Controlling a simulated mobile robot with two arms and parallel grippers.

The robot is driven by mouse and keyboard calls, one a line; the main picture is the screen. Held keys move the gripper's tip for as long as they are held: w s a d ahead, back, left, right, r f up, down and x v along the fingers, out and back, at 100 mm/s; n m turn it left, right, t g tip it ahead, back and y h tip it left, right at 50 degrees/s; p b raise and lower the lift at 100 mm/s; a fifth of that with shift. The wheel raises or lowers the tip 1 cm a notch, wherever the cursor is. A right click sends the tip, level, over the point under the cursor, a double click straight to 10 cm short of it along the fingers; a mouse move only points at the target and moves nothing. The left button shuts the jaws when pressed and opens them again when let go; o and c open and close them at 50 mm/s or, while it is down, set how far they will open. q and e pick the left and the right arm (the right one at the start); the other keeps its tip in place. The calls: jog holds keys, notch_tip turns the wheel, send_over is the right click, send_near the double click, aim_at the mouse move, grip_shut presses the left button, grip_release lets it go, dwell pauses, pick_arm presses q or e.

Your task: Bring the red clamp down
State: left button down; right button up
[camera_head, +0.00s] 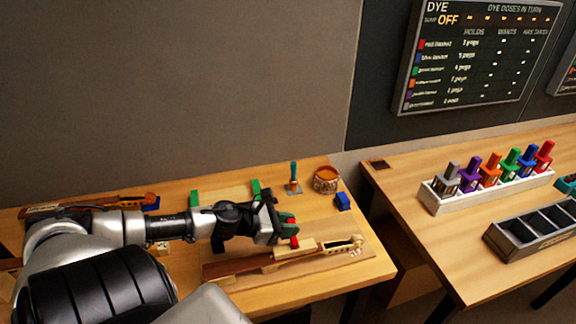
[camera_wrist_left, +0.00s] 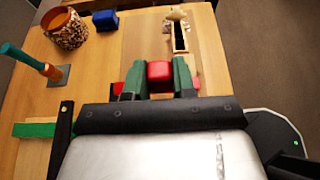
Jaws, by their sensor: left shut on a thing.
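My left gripper (camera_head: 287,226) is shut on the red clamp (camera_wrist_left: 160,72), whose red block shows between the dark green fingertips in the left wrist view. In the head view a red part of the clamp (camera_head: 295,242) shows just below the fingertips. The clamp is over the pale end of a violin piece (camera_head: 275,262) on the bench; I cannot tell whether it touches. The scroll end of that piece (camera_wrist_left: 180,38) lies beyond the clamp in the wrist view. The gripper hides much of the clamp. My right gripper is not in view.
A brown pot (camera_head: 326,180), a blue block (camera_head: 343,201) and a teal-handled tool (camera_head: 294,177) stand behind the gripper on the bench (camera_head: 368,270). Green blocks (camera_head: 256,188) are at the back. Another bench holds colored bottles in a white rack (camera_head: 440,198) and a grey tray (camera_head: 510,240).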

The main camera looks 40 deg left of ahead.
pick_arm(q)
jog(key=shift+f, duration=0.1)
dwell(0.3)
jog(key=c, duration=0.9)
grip_release()
jog(key=v, duration=1.1)
jog(key=shift+p, duration=0.3)
jog(key=shift+w+d, duration=0.1)
